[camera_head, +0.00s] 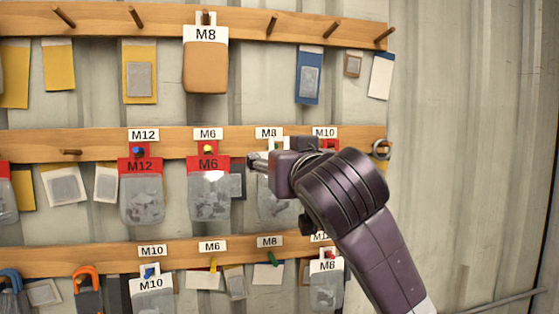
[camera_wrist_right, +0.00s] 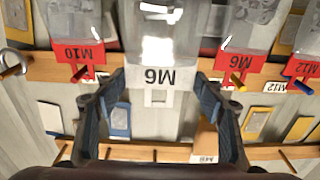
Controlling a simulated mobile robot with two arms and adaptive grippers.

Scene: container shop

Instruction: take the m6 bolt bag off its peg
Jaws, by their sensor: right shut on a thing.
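The fingers are shut on the header's sides. No peg shows through its square hole. In the head view my right gripper (camera_head: 262,162) is at the middle rail under the M8 label and partly hides a clear bag (camera_head: 276,205). A second M6 bag, with a red header (camera_head: 209,190), hangs just left on a yellow peg; it also shows in the wrist view (camera_wrist_right: 240,62). My left gripper is out of view.
A red-header M12 bag (camera_head: 141,190) hangs farther left. A red-header M10 bag (camera_wrist_right: 78,52) is on the other side of the held bag. A brown M8 pack (camera_head: 206,67) hangs on the upper rail, and a white-header M10 bag (camera_head: 152,295) on the lower rail.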

